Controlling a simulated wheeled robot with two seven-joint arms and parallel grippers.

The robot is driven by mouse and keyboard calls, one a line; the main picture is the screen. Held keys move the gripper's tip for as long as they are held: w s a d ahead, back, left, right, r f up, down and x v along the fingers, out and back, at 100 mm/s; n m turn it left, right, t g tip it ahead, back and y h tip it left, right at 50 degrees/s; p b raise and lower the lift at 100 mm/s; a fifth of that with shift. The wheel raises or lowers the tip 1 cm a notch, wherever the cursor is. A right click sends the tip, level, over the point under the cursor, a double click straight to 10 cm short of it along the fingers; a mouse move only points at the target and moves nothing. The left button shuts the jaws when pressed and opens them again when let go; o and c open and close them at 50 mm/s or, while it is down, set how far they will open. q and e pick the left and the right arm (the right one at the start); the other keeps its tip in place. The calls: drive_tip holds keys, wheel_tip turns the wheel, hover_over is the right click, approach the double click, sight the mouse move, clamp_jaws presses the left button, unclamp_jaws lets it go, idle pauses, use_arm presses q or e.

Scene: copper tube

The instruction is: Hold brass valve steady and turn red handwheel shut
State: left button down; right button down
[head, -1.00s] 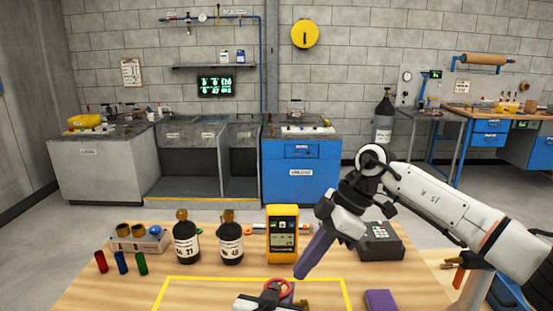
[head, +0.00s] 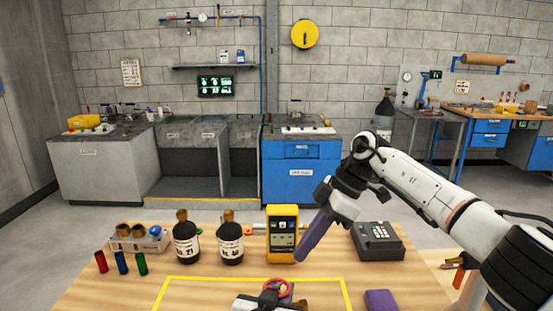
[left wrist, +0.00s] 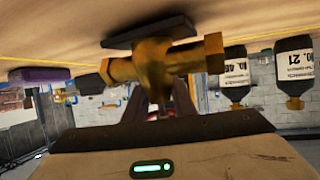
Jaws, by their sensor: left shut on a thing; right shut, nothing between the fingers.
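The red handwheel (head: 277,288) shows at the bottom of the head view, on top of the brass valve (head: 302,305), which is mostly hidden there. In the left wrist view, which is upside down, the brass valve body (left wrist: 165,63) is close in front of the camera, with a dark base plate (left wrist: 150,30). My left gripper (head: 284,296) is shut on the brass valve; its fingertips are mostly hidden. My right gripper (head: 301,256) has purple fingers, is shut and empty, and points down-left above the table, behind and slightly right of the handwheel, apart from it.
A yellow meter (head: 282,234) stands just behind my right fingers. A dark keypad box (head: 378,241) is to the right, a purple block (head: 380,300) at front right. Two dark bottles (head: 187,240) and a rack (head: 140,240) are left. Yellow tape (head: 220,279) frames the work area.

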wheel_tip(320, 180, down, 7)
drive_tip(key=shift+s, duration=0.35)
